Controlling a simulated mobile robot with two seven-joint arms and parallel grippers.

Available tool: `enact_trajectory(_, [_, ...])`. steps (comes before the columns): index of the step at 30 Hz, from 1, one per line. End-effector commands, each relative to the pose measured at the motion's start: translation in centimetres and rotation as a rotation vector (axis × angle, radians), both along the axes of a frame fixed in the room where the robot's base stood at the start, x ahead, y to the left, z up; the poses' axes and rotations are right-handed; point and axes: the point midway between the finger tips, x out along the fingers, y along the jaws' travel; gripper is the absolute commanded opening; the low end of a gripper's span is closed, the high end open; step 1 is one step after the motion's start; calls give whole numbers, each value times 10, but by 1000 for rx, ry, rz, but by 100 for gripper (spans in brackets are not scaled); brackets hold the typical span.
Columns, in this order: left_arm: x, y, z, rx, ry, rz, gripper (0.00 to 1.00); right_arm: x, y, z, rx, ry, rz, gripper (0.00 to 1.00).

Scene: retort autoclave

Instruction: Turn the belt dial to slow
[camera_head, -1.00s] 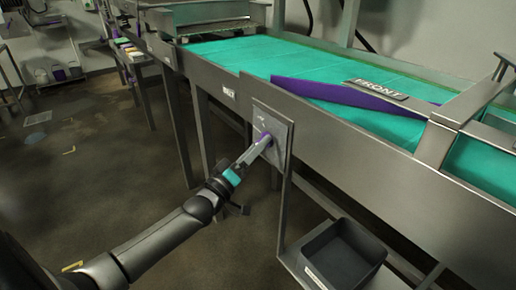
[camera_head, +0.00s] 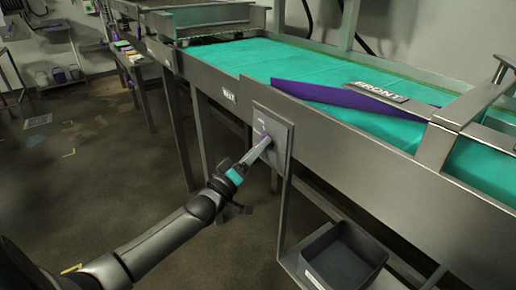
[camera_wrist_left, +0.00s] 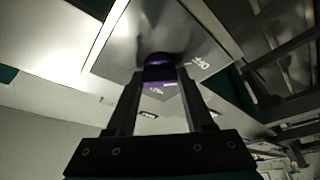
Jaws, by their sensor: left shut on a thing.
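The belt dial is a purple knob on a grey metal plate (camera_head: 281,128) fixed to the side of the conveyor. In the head view my left gripper (camera_head: 264,143) reaches the plate from the lower left and covers most of the knob. In the left wrist view the purple dial (camera_wrist_left: 159,70) sits between the two fingertips of my left gripper (camera_wrist_left: 160,80), which is shut on it. My right gripper is not in view.
The conveyor has a teal belt (camera_head: 290,62) with a purple diagonal guide (camera_head: 345,97) and a sign (camera_head: 380,91) reading FRONT. A dark bin (camera_head: 343,258) sits on a lower shelf below the dial. The floor at left is open.

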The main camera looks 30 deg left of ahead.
Motion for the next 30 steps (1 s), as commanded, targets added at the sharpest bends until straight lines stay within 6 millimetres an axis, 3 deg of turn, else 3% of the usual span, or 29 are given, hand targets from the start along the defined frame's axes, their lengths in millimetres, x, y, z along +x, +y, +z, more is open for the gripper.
enact_trajectory(6, [0, 0, 0, 0, 0, 0, 0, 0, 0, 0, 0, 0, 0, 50])
enact_trajectory(15, [0, 0, -1, 31, -12, -1, 0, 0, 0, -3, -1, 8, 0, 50])
enact_trajectory(30, [1, 3, -4, 367, -150, 0, 0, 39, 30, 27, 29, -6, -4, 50])
